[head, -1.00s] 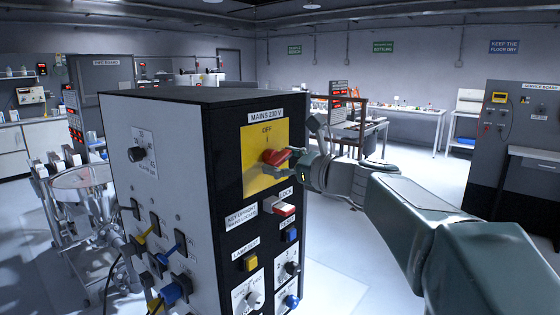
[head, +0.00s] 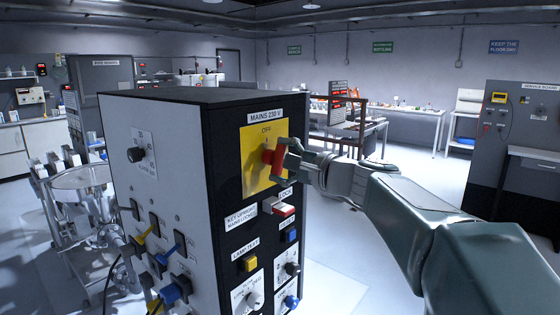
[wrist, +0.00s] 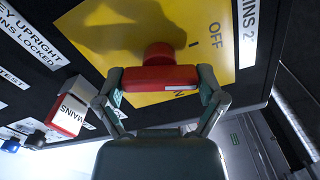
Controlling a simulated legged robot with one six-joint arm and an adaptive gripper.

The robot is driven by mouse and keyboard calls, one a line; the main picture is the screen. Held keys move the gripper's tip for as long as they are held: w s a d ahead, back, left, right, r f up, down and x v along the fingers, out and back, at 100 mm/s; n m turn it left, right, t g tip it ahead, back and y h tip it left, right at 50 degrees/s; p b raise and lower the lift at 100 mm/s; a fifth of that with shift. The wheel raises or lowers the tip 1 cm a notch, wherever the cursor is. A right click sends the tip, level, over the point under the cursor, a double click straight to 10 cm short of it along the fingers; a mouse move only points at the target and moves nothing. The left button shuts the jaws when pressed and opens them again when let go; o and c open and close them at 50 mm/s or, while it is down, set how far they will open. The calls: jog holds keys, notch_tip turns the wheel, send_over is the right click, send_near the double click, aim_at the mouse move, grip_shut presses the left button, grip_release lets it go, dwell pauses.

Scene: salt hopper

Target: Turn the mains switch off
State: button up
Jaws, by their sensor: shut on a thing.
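The mains switch is a red bar handle (head: 273,157) on a yellow plate (head: 254,172) under the label MAINS 230 V. It stands about upright, in line with the OFF mark above it. In the wrist view the handle (wrist: 158,78) lies across the picture, its white-striped end towards the OFF side. My gripper (head: 284,161) is shut on the handle, one finger at each end. In the wrist view my gripper's fingers (wrist: 161,88) flank the bar. The lower plate markings are partly hidden behind my gripper there.
Below the switch is a red and white block (head: 284,209) near the LOCK label; it also shows in the wrist view (wrist: 68,116). A yellow button (head: 250,262), a blue button (head: 291,235) and knobs sit lower on the cabinet. Floor right of the cabinet is clear.

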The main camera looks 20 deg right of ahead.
jog(key=shift+f+n, duration=0.15)
jog(key=shift+n, duration=0.8)
jog(key=shift+f+n, duration=0.15)
jog(key=shift+n, duration=0.8)
jog(key=o, duration=0.8)
jog(key=shift+a, duration=0.1)
jog(key=shift+r, duration=0.1)
jog(key=v, duration=1.2)
